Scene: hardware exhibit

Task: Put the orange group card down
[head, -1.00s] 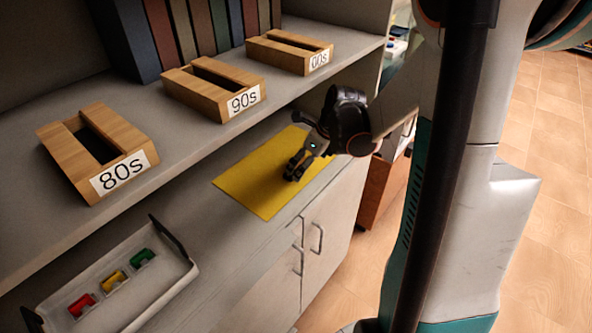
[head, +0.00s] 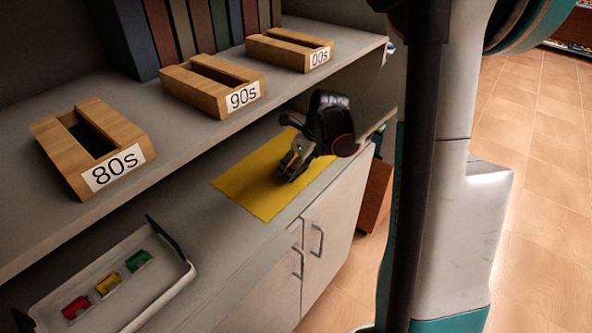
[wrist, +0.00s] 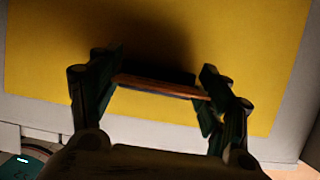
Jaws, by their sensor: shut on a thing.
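My gripper (head: 288,172) is low over the yellow mat (head: 246,190) on the lower counter. In the wrist view my gripper (wrist: 160,92) is shut on a thin orange-brown card (wrist: 162,87), seen nearly edge-on between the two fingers. The card casts a dark shadow on the yellow mat (wrist: 240,40) just beyond it. I cannot tell whether the card touches the mat. In the head view the card is hidden by the gripper.
Wooden holders marked 80s (head: 135,160), 90s (head: 235,98) and 00s (head: 318,58) stand on the upper shelf. A white tray (head: 165,285) with red, yellow and green pieces sits at the lower left. The counter between tray and mat is clear.

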